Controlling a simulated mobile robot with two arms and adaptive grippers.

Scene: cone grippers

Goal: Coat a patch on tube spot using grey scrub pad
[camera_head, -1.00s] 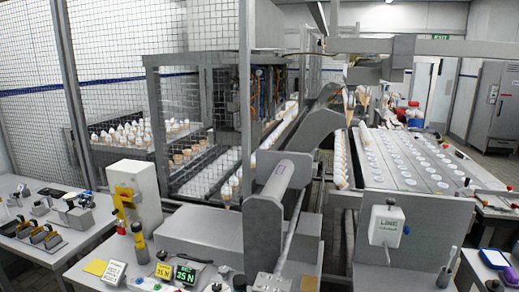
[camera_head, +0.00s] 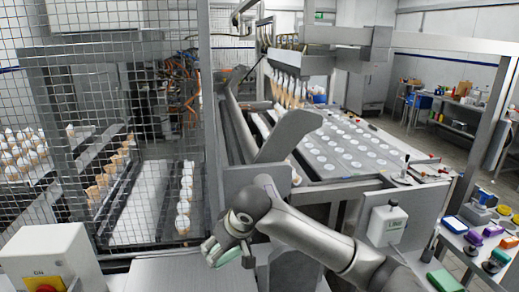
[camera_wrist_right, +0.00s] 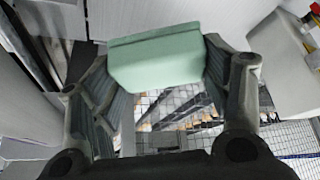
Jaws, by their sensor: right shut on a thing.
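My right gripper (camera_head: 226,250) is low in the middle of the head view, shut on a pale green pad (camera_head: 218,248). In the right wrist view the pad (camera_wrist_right: 155,56) sits between both fingers of the gripper (camera_wrist_right: 158,70). It looks pale green rather than grey. My left gripper is not in view.
A mesh fence (camera_head: 110,70) stands at the left. A white box (camera_head: 45,265) with a yellow and red switch is at the lower left. A side table at the right holds a green pad (camera_head: 445,280) and several coloured items. A white dispenser (camera_head: 387,225) hangs on a panel.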

